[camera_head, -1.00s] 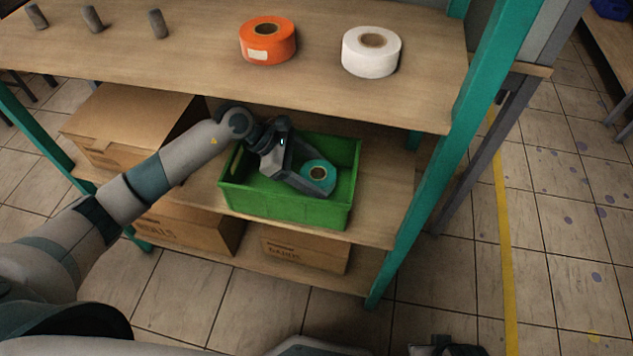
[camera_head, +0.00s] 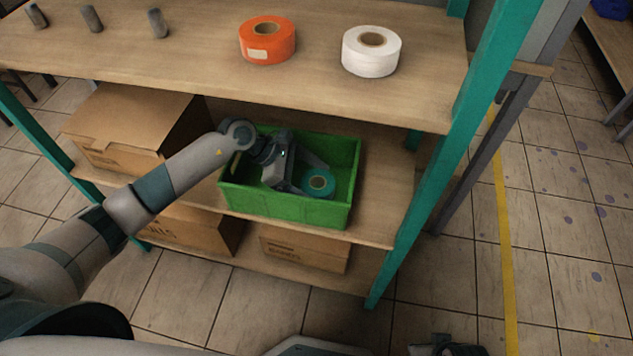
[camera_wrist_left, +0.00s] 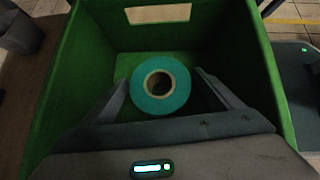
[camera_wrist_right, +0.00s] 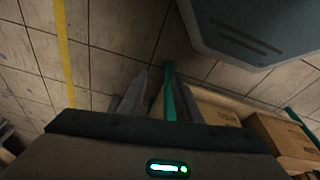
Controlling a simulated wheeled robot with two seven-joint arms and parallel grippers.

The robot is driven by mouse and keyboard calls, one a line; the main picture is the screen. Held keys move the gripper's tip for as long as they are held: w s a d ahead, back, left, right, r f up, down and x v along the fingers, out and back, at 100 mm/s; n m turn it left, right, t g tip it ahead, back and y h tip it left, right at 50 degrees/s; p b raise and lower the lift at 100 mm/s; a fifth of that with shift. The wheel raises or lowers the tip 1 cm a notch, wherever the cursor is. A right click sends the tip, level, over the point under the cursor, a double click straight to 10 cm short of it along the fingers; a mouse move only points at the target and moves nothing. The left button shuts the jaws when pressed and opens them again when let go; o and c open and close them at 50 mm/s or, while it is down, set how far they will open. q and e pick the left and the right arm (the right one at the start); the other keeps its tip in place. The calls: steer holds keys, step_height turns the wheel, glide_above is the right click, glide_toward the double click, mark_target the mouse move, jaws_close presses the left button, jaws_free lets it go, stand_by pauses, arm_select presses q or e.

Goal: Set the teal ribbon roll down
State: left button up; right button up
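The teal ribbon roll (camera_head: 321,183) lies inside the green crate (camera_head: 286,208) on the middle shelf, its round hole facing up. In the left wrist view the roll (camera_wrist_left: 160,104) sits on the crate floor near the far wall. My left gripper (camera_head: 311,178) reaches into the crate. Its fingers (camera_wrist_left: 163,84) stand on either side of the roll, with a visible gap on each side, so it is open. My right gripper (camera_wrist_right: 162,72) is away from the crate, low over the floor; its fingers are apart with nothing between them.
The crate walls surround my left gripper, and the upper shelf (camera_head: 200,60) hangs above it. An orange roll (camera_head: 267,42) and a white roll (camera_head: 371,52) stand on that shelf. A cardboard box (camera_head: 130,125) is left of the crate; bare shelf (camera_head: 385,190) lies right.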

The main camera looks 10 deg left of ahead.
arm_select(q)
steer(key=shift+r, duration=0.1)
arm_select(e)
steer(key=shift+r, duration=0.1)
arm_select(q)
steer(key=shift+a+r, duration=0.15)
steer(key=shift+a, duration=0.05)
steer(key=v, duration=1.1)
steer(key=shift+r+b, duration=0.2)
steer(key=shift+b, duration=0.1)
arm_select(e)
steer(key=shift+s+r, duration=0.55)
steer(key=shift+r, duration=0.35)
arm_select(q)
steer(key=shift+a, duration=0.1)
arm_select(e)
steer(key=shift+w, duration=0.55)
steer(key=shift+s, duration=0.15)
steer(key=shift+s+f, duration=0.15)
steer(key=shift+s, duration=0.3)
